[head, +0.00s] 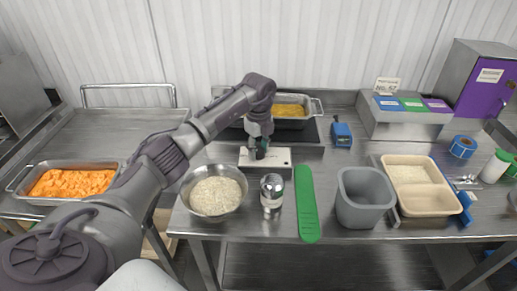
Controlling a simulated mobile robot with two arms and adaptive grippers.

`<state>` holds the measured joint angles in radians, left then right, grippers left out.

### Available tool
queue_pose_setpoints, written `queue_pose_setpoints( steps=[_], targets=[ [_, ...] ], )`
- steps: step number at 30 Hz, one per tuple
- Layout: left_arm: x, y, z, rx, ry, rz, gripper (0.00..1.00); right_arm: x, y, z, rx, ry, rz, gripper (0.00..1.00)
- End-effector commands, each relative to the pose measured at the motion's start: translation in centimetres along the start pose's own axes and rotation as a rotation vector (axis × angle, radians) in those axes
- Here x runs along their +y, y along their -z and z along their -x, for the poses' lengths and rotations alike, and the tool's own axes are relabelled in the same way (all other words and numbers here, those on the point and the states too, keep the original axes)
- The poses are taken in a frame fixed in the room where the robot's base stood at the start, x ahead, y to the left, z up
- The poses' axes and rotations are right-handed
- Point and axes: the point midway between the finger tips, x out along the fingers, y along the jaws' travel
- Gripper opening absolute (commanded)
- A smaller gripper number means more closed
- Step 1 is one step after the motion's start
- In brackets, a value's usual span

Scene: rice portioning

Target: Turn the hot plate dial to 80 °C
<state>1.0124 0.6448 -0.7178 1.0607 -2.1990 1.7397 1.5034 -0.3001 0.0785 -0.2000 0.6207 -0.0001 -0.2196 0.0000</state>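The hot plate has a black top (307,132) and a pale front panel (278,157). A metal pan (316,106) of yellow-orange food stands on its top. My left arm reaches in from the left, and my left gripper (260,153) points down at the front panel, left of its middle. The gripper covers the place where the dial would show, so the dial and its setting are hidden. The fingers are too small and dark to tell whether they are open or shut, or touch anything. My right gripper is not in view.
In front of the hot plate stand a bowl of rice (216,194), a metal shaker (271,192), a green strip (306,205) and a grey bin (364,198). A blue device (342,135) sits to its right. An orange-filled pan (73,181) is at left.

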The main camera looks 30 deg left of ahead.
Motion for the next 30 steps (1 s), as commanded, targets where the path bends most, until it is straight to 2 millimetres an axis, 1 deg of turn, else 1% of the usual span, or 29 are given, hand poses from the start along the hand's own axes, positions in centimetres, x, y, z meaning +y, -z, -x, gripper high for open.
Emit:
queue_pose_setpoints(
  steps=[1, 5, 11, 17, 23, 30],
  targets=[
    [0.00, -0.01, 0.02, 0.000, 0.000, 0.000, 0.29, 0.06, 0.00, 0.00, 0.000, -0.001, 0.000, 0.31],
    [0.00, -0.01, 0.03, 0.000, 0.000, 0.000, 0.07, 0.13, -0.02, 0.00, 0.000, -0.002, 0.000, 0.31],
    [0.00, -0.03, 0.04, 0.000, 0.000, -0.011, 0.07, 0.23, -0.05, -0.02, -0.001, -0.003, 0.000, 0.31],
    [0.01, -0.06, 0.01, 0.000, 0.000, -0.077, 0.07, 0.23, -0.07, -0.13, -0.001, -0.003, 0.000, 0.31],
    [0.00, -0.11, 0.05, -0.002, 0.000, -0.216, 0.07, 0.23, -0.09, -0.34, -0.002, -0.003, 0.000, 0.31],
    [-0.01, -0.13, 0.03, -0.002, 0.001, -0.440, 0.07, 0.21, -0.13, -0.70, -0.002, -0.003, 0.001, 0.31]
  ],
)
